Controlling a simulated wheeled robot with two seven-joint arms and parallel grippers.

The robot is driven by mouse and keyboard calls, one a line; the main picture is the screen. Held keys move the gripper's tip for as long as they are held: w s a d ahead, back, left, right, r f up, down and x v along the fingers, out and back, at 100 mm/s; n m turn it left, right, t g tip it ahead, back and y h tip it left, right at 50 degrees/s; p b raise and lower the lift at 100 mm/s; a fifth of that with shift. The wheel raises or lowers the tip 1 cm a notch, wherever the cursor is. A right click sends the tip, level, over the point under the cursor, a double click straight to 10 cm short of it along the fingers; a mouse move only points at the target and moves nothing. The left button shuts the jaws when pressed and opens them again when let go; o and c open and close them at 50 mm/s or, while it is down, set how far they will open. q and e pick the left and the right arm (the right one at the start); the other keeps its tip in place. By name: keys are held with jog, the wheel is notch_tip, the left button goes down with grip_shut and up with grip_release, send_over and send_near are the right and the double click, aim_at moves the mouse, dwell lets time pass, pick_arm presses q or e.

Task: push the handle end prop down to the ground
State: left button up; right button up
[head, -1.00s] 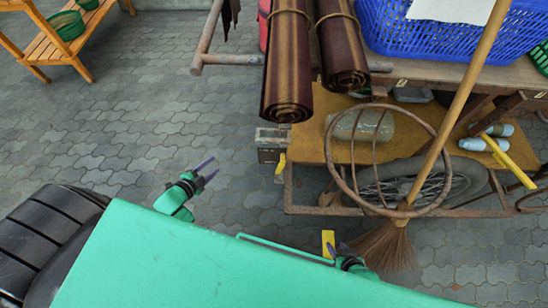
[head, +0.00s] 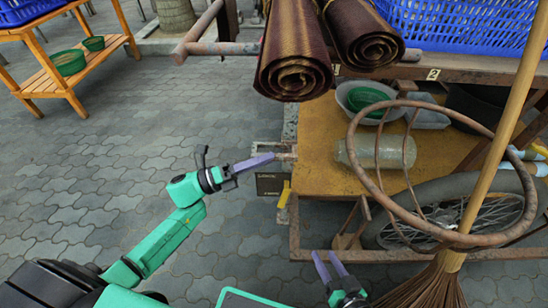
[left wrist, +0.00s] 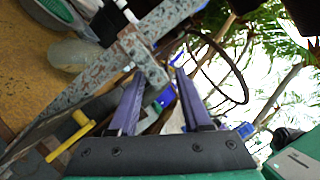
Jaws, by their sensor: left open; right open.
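A speckled grey bar (head: 290,128) stands at the left end of the cart; it looks like the prop, though I cannot be sure. In the left wrist view the speckled bar (left wrist: 95,85) runs diagonally, with a short crosspiece whose end lies between or just beyond the fingertips. My left gripper (head: 265,159) is open, seen edge-on in the head view, with its purple fingers reaching the bar's left side. In the left wrist view the left gripper (left wrist: 159,74) shows its fingers apart; contact is unclear. My right gripper (head: 325,256) is open and empty below the cart's front edge.
A rusty pipe handle (head: 212,47) juts left above. Rolled brown mats (head: 293,75) hang over the cart. A rusty ring (head: 375,175) and broom (head: 430,285) stand at right. A wooden rack (head: 88,62) stands far left. Paving between is clear.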

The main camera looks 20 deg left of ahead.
pick_arm(q)
jog(key=shift+x, duration=1.45)
grip_shut()
jog(key=shift+f, duration=0.1)
